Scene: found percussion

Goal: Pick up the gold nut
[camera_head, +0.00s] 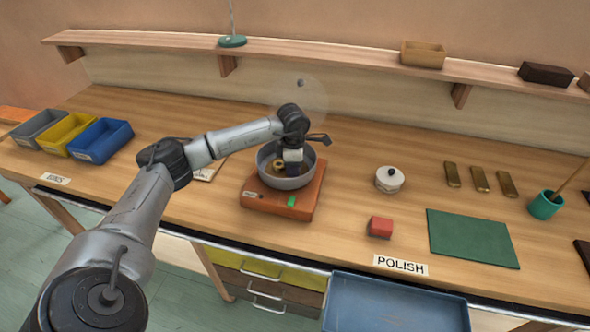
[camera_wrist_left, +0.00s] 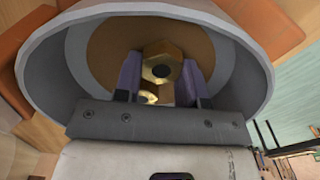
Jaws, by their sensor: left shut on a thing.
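My left gripper (camera_head: 292,166) reaches down into a grey metal bowl (camera_head: 268,180) on an orange-brown scale (camera_head: 258,200). In the left wrist view the gripper (camera_wrist_left: 160,76) has its two purplish fingers closed on a gold hex nut (camera_wrist_left: 161,70), inside the bowl (camera_wrist_left: 48,75). Another small gold piece (camera_wrist_left: 148,97) shows below that nut, partly hidden by the gripper. In the head view a gold nut (camera_head: 279,163) shows in the bowl beside the gripper. I cannot tell whether the held nut touches the bowl's floor. My right gripper is not in view.
Grey, yellow and blue bins (camera_head: 103,140) stand at left. Several brass bars (camera_head: 480,180) lie at right. A shelf (camera_head: 340,57) runs along the back.

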